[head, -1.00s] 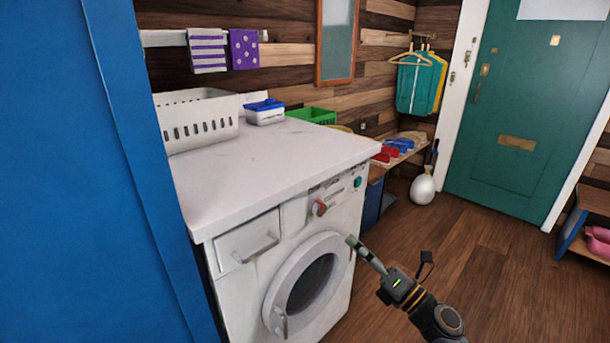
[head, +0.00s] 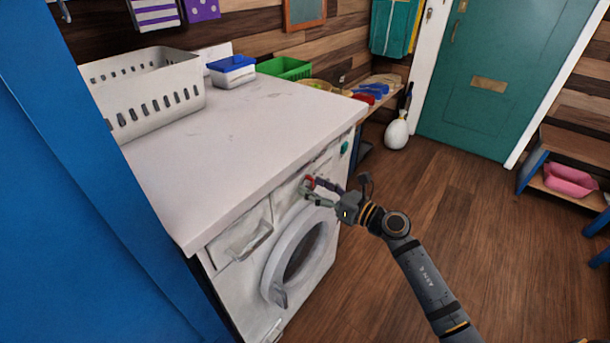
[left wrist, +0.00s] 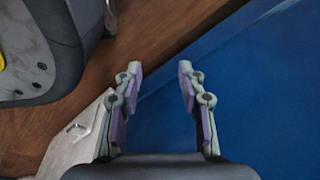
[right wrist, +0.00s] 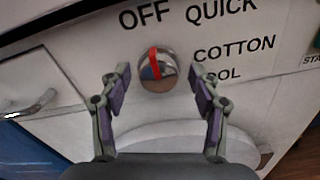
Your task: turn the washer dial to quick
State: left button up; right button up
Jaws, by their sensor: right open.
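The washer (head: 235,287) stands under a white counter. Its round silver dial (right wrist: 146,85) has a red stripe and sits on the front panel. In the right wrist view the stripe stands near upright, its top end toward OFF. QUICK is printed to the upper right, with COTTON and a partly hidden label ending in OOL below it. My right gripper (head: 316,191) is at the dial, open, with one finger on each side; a gap shows between the fingers and the dial. My left gripper (left wrist: 160,74) is open and empty in the left wrist view, in front of a blue panel.
The washer's round door (head: 276,268) is below the dial, and a drawer handle (right wrist: 35,103) is to its left. The counter (head: 230,150) overhangs above, holding a white basket (head: 150,105) and a blue-lidded box (head: 232,72). A blue panel (head: 80,220) blocks the left.

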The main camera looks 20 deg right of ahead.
jog(key=shift+w+a, duration=0.2)
pick_arm(q)
jog(key=shift+w, duration=0.1)
pick_arm(e)
jog(key=shift+s+r, duration=0.1)
jog(key=shift+c, duration=0.2)
jog(key=c, duration=1.1)
pick_arm(q)
jog(key=shift+r, duration=0.1)
pick_arm(e)
jog(key=shift+c, duration=0.2)
